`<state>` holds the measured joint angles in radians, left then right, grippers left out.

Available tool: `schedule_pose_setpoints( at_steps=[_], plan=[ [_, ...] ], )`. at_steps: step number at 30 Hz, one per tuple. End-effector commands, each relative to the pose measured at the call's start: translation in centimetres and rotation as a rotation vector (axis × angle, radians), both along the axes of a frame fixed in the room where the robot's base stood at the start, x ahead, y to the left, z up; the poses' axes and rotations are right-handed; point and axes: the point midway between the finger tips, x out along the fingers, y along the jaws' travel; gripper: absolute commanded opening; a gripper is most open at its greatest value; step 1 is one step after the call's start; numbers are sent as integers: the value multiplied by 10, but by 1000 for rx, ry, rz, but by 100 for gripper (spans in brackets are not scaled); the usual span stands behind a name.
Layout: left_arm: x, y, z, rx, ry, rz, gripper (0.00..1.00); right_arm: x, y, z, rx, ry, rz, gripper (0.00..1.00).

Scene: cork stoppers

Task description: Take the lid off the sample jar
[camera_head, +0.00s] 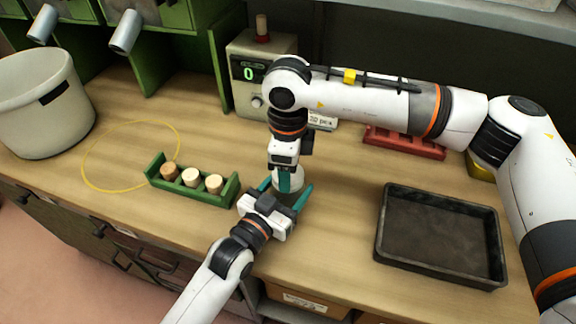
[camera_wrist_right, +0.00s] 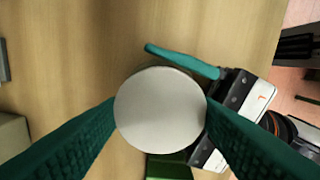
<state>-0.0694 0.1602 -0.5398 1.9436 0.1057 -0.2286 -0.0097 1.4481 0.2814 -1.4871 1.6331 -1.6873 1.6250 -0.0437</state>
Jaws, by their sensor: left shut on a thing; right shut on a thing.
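The sample jar (camera_head: 284,198) stands on the bench near the middle, mostly hidden by my grippers. Its pale round lid (camera_wrist_right: 160,110) fills the centre of the right wrist view. My left gripper (camera_head: 286,191) comes in from the front with its teal fingers on either side of the jar, shut on it. My right gripper (camera_wrist_right: 160,104) points down from above, its two teal fingers shut on opposite sides of the lid. Whether the lid is still seated on the jar is hidden. One left finger (camera_wrist_right: 182,61) shows beyond the lid in the right wrist view.
A green rack (camera_head: 192,190) with three corks stands left of the jar. A black tray (camera_head: 440,270) lies to the right. A counter box (camera_head: 243,85) showing 0 and a red rack (camera_head: 405,145) are behind. A bucket (camera_head: 45,105) and yellow loop (camera_head: 84,171) are at left.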

Motion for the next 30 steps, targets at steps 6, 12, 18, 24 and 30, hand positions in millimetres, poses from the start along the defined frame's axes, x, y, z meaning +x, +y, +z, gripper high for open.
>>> schedule_pose_setpoints(
  at_steps=[6, 12, 18, 24, 30],
  plan=[
    [0, 0, -1, 2, 3, 0, 2, 0, 0, 0, -2, -1, 468, 29],
    [0, 0, -1, 2, 3, 1, 2, 0, 0, 1, -2, -2, 902, 29],
    [0, 0, -1, 2, 3, 1, 2, 0, 0, 1, -3, -2, 1336, 29],
    [0, 0, -1, 2, 3, 1, 2, 0, -1, 1, -3, -2, 1770, 29],
    [0, 1, -1, 2, 3, 1, 2, 0, -1, 2, -3, -2, 2202, 29]
  ],
)
